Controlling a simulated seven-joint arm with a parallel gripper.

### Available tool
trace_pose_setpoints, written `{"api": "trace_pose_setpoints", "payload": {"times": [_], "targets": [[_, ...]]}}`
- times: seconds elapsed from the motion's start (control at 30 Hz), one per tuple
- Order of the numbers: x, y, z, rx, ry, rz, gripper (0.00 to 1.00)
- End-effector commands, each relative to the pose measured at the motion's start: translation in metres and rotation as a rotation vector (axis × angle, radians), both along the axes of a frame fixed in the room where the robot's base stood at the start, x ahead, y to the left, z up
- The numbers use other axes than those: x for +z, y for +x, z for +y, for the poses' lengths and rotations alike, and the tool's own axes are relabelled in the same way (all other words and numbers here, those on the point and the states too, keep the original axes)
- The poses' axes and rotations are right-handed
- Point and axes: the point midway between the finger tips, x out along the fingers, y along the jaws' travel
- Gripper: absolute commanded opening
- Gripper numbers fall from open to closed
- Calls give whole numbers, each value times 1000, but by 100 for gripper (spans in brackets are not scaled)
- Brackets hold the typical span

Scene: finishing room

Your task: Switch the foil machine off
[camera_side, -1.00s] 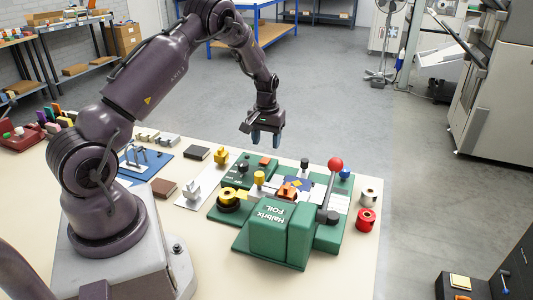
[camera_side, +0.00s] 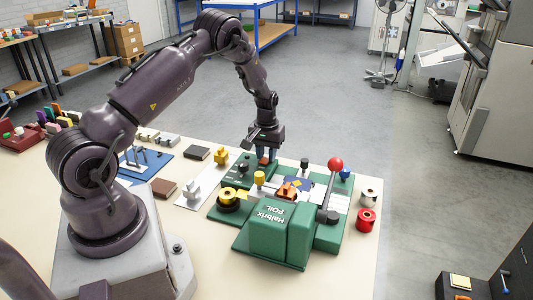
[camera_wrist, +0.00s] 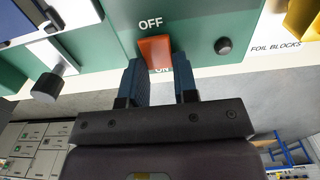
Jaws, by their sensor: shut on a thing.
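The green foil machine (camera_side: 272,240) stands on the cream table, its front block lettered Halbrix FOIL. Its orange rocker switch (camera_wrist: 155,52) sits on a green panel in the wrist view, with OFF printed above it and ON partly covered below it. My gripper (camera_wrist: 161,62) has its two blue fingers on either side of the switch and is shut on it. In the side view my gripper (camera_side: 266,155) points down at the back left of the machine, and its fingers mostly hide the switch there.
A lever with a red ball knob (camera_side: 335,163) rises at the machine's right. A gold foil roll (camera_side: 229,196) is at its left. Red (camera_side: 366,220) and silver (camera_side: 369,196) rolls stand to its right. A yellow piece (camera_side: 221,156) stands left of my gripper.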

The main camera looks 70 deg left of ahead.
Motion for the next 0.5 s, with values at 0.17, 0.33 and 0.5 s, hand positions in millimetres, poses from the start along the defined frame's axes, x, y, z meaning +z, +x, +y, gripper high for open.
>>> {"api": "trace_pose_setpoints", "payload": {"times": [0.17,0.33,0.5], "targets": [[1,-1,-2,0,42,-42,4],[2,-3,-4,0,121,-121,4],[3,-4,-5,-1,173,-172,4]]}}
